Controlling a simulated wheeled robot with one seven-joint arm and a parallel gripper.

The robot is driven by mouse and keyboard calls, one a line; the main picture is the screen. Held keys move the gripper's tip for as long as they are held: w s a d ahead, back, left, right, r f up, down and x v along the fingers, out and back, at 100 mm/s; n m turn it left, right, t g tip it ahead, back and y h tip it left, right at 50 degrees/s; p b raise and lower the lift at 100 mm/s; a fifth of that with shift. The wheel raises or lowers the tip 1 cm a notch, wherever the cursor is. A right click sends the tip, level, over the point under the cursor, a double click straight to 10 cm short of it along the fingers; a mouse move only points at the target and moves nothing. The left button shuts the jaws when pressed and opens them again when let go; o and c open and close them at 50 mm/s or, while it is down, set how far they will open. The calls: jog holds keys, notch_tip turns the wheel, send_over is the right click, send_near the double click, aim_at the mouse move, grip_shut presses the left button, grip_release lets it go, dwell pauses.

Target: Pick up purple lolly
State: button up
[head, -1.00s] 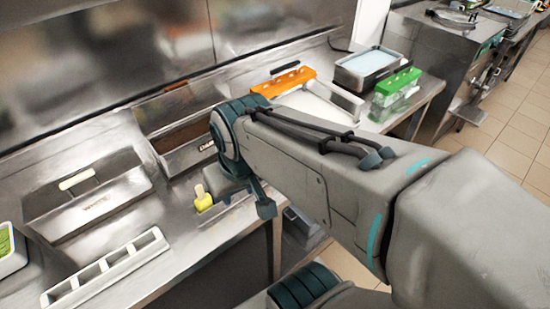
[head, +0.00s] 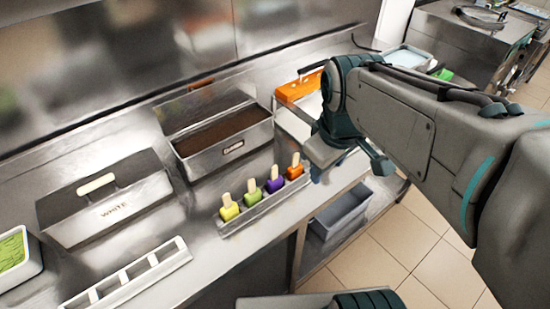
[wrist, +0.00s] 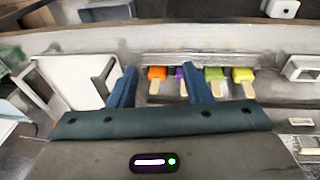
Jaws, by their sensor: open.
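The purple lolly (head: 274,181) stands stick-up in a metal lolly holder (head: 237,224), between a green lolly (head: 253,194) and an orange lolly (head: 295,168). A yellow lolly (head: 229,208) is at the holder's left end. In the wrist view the purple lolly (wrist: 180,73) shows between my fingers, partly hidden by the right finger. My gripper (wrist: 161,82) is open and empty, apart from the lollies. The orange lolly (wrist: 157,73) also lies between the fingers in that view. In the head view my arm's end is to the right of the holder; the fingers are hard to make out.
A brown-filled open container (head: 222,140) stands behind the lollies, with a lidded bin marked WHITE (head: 108,202) to its left. An empty slotted rack (head: 128,279) lies at the front left. An orange holder (head: 298,88) is at the back. A grey tub (head: 341,214) sits below the counter.

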jog(key=w+a+n+g+b, duration=0.1)
jog(key=w+a+n, duration=0.35)
jog(key=n, duration=0.35)
jog(key=n+g+b, duration=0.1)
jog(key=n, duration=0.9)
send_over(274, 179)
jog(key=f, duration=0.4)
jog(key=d+f, duration=0.1)
jog(key=f, duration=0.2)
jog(key=shift+w+f, duration=0.1)
jog(key=shift+w, duration=0.25)
jog(key=shift+s+a+f, duration=0.1)
jog(key=shift+a+f, duration=0.15)
jog(key=shift+f, duration=1.05)
jog(key=shift+s+a+f, duration=0.1)
jog(key=shift+a+f, duration=0.1)
jog(key=shift+f, duration=1.1)
grip_shut()
